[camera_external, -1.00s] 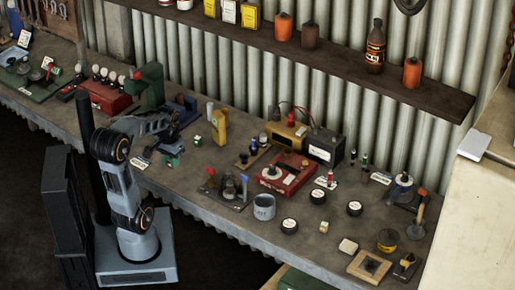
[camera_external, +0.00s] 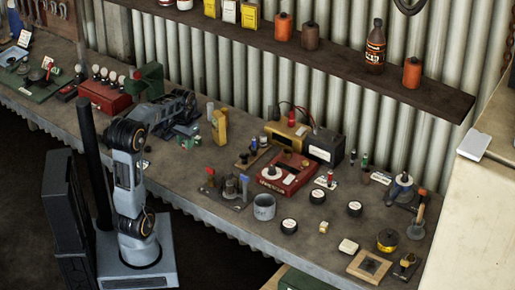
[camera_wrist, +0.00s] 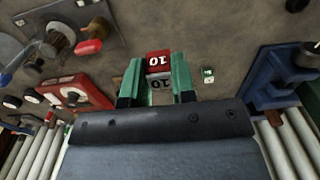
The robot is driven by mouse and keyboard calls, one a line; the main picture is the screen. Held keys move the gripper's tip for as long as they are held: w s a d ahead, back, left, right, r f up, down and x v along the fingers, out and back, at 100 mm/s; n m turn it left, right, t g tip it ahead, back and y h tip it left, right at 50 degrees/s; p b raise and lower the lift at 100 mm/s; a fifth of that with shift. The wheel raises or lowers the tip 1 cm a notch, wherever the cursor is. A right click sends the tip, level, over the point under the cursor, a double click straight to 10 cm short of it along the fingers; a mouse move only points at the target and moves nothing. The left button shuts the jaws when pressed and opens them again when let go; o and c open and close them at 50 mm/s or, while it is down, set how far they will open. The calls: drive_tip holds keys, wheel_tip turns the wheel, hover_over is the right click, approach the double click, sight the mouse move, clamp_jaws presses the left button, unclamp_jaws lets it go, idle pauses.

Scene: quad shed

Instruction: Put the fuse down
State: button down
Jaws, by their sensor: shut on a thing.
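My gripper (camera_wrist: 157,92) shows at the centre of the wrist view, its two green fingers closed on the sides of the fuse (camera_wrist: 158,64). The fuse is a small block with a red face marked "10" and a paler face also marked "10". It is over the grey-brown bench (camera_wrist: 195,30); I cannot tell whether it touches the surface. In the external view my gripper (camera_external: 187,134) is low over the back left part of the bench (camera_external: 165,178), where the fuse is too small to make out.
A small green-and-white block (camera_wrist: 208,74) lies close beside the fuse. A blue device (camera_wrist: 280,75) stands to the right in the wrist view. A red box (camera_wrist: 75,93) and a red-knobbed lever (camera_wrist: 88,47) are to the left.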

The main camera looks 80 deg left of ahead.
drive_tip(key=w+a+f+p, duration=0.1)
drive_tip(key=w+a+f, duration=0.2)
drive_tip(key=w+a, duration=0.2)
hover_over(209, 157)
drive_tip(key=f, duration=0.3)
drive_tip(key=f+p, duration=0.1)
drive_tip(key=shift+s+d+f, duration=0.3)
drive_tip(key=shift+s+f, duration=0.05)
drive_tip(key=shift+w+a+f, duration=0.2)
drive_tip(key=shift+f, duration=0.15)
drive_tip(key=shift+w+a+f, duration=0.15)
drive_tip(key=shift+f, duration=0.2)
drive_tip(key=shift+a+f, duration=0.1)
drive_tip(key=shift+f, duration=1.5)
drive_tip(key=shift+f, duration=0.2)
drive_tip(key=c, duration=0.9)
unclamp_jaws()
drive_tip(key=shift+c, duration=0.2)
